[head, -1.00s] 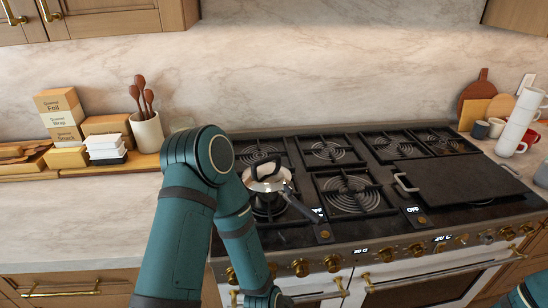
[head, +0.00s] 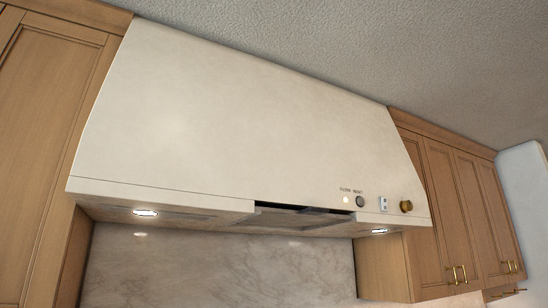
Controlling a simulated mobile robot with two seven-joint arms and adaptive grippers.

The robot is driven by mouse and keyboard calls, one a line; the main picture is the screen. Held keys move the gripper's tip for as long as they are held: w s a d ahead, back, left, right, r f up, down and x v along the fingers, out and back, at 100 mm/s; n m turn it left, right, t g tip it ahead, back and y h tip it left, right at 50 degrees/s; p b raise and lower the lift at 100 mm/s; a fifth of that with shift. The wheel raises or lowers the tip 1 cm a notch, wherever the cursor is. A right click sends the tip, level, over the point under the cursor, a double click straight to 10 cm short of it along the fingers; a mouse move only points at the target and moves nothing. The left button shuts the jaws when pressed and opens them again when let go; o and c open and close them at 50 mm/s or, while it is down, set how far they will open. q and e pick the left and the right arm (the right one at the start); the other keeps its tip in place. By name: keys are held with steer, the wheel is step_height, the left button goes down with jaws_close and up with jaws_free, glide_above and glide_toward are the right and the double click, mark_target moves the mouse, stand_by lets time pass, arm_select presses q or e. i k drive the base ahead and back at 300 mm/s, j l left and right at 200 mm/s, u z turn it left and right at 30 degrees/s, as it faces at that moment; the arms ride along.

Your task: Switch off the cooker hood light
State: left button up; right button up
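The cooker hood (head: 240,110) is a large cream box that fills the middle of the head view. Two lamps on its underside glow white, a left lamp (head: 145,212) and a right lamp (head: 378,231). At the right end of its front edge are a small lit indicator (head: 346,199), a round dark button (head: 360,202), a small pale rocker-like switch (head: 383,204) and a gold knob (head: 405,206). Small lettering above the indicator and button seems to read "FILTER RESET". Neither gripper is in view.
Wooden wall cabinets flank the hood, a left one (head: 50,130) and several on the right (head: 450,210) with gold handles. A dark gap (head: 300,208) shows in the hood's front lower edge. The marble backsplash (head: 220,270) is below, the ceiling (head: 400,45) above.

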mark_target(385, 200)
steer(key=u, duration=0.3)
steer(key=l+u, duration=1)
steer(key=l, duration=0.3)
steer(key=k+l+u, duration=0.15)
steer(key=l, duration=0.3)
steer(key=k+l, duration=0.1)
steer(key=l, duration=0.8)
steer(key=k+l, duration=0.15)
steer(key=l, duration=0.35)
steer(key=u, duration=0.05)
